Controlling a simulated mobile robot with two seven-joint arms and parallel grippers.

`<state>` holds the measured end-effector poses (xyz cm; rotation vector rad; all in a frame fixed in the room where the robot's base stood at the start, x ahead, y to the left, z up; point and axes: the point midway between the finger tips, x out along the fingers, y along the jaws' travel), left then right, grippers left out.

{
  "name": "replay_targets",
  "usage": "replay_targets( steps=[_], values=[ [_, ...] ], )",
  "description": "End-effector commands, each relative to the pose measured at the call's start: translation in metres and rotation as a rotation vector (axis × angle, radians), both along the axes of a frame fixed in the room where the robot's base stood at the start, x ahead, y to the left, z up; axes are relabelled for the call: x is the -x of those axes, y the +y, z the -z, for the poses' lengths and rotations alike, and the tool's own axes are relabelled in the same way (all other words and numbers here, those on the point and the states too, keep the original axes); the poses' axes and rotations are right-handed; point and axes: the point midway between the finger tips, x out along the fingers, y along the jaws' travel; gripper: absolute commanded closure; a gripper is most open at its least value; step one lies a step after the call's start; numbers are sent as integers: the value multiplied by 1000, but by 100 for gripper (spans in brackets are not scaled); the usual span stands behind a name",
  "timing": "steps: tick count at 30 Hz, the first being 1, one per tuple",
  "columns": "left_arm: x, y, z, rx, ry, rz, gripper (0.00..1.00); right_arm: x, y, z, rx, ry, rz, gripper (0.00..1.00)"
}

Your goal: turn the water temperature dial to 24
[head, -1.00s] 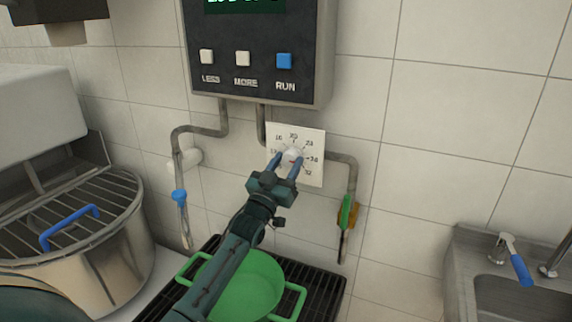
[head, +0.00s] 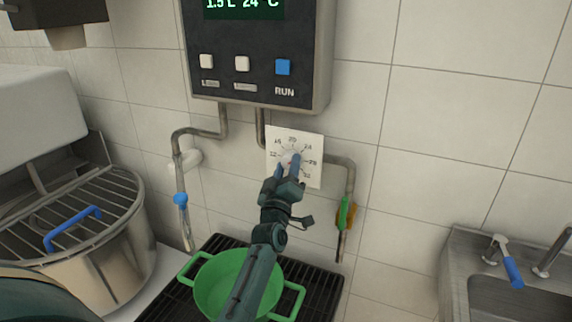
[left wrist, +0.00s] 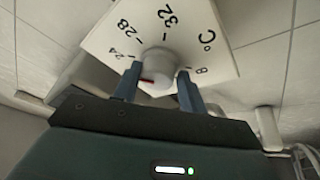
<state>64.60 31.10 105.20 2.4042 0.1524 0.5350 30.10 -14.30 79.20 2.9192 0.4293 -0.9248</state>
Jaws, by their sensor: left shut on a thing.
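The white water temperature dial plate (head: 310,143) is on the tiled wall below the control box, with numbers around a pale round knob. In the left wrist view the knob (left wrist: 158,62) sits between the two blue fingers, and a red mark shows low on its left side, near the left finger. My left gripper (head: 288,167) is shut on the knob, and it also shows in the left wrist view (left wrist: 157,88). The exact number the mark points to is hard to tell. The box display (head: 243,6) reads 1.5 L 24 °C. My right gripper is not in view.
The control box (head: 260,60) has two white buttons and a blue RUN button (head: 283,67). A green pot (head: 205,285) stands on a black grate below. Pipes flank the dial, with a green-handled valve (head: 344,213) on the right. A metal sink (head: 462,260) is at right.

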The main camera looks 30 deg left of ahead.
Motion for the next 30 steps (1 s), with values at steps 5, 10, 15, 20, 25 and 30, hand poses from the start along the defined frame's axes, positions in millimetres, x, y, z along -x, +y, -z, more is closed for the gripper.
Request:
replay_targets(
  steps=[5,10,15,20,25,30],
  values=[
    [-1,-4,-6,65,-10,6,81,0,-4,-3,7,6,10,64],
    [-2,-4,-6,95,-13,6,81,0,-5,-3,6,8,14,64],
    [-2,-4,-6,101,-15,6,81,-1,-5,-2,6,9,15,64],
    [-2,-4,-7,100,-16,6,81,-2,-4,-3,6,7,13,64],
    [-2,-4,-7,99,-16,5,52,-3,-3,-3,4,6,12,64],
    [-1,-3,-6,99,-14,4,41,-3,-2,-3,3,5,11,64]
  ],
)
